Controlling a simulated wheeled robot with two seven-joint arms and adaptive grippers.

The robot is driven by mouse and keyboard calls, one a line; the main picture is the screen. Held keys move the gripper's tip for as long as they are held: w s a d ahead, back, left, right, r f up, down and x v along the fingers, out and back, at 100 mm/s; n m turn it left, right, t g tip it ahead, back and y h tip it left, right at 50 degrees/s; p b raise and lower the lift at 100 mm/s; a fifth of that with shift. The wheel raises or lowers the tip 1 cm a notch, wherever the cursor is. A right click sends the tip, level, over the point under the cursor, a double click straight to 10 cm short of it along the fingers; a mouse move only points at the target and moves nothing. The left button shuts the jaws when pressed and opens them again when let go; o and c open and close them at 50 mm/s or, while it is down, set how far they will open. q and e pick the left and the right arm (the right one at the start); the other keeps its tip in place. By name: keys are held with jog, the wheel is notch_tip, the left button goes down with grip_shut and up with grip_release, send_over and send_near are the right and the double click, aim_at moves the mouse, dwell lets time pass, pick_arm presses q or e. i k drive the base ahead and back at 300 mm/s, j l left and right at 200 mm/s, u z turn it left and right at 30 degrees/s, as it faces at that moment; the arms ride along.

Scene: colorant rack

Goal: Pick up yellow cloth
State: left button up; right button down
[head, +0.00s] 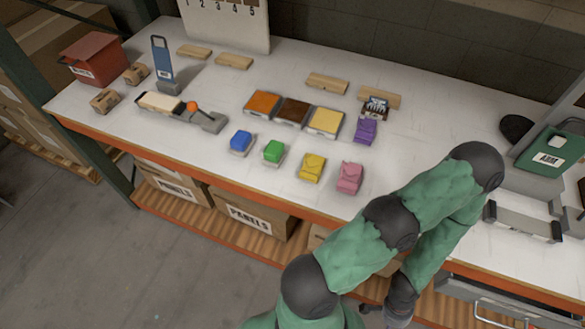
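The yellow cloth (312,166) is a small folded bundle on the white table, in the front row between the green bundle (274,151) and the pink cloth (349,177). Nothing covers it. One green-sleeved arm of mine, which looks like the right one, rises from the bottom, bends above the table's right part and comes back down. Its dark end (372,311) is low at the bottom edge, in front of the table and well apart from the cloth. Its fingers are too small and cut off to read. My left gripper is out of view.
Behind the cloth stand orange, dark brown and pale yellow blocks (325,121). A purple cloth (365,131) lies behind the pink one. A blue bundle (241,141) is at left. The table's front edge (250,184) is close, with bare tabletop between.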

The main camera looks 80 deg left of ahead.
aim_at(312, 168)
jog(key=u, duration=0.4)
jog(key=k+l+u, duration=0.1)
jog(key=u, duration=0.75)
jog(key=k+u, duration=0.1)
jog(key=u, duration=0.75)
jog(key=k+u, duration=0.1)
jog(key=u, duration=0.3)
jog(key=j+z, duration=0.1)
jog(key=z, duration=0.35)
jog(key=j+z, duration=0.1)
jog(key=z, duration=0.35)
jog(key=j+z, duration=0.1)
jog(key=z, duration=0.3)
jog(key=j+z, duration=0.1)
jog(key=z, duration=0.35)
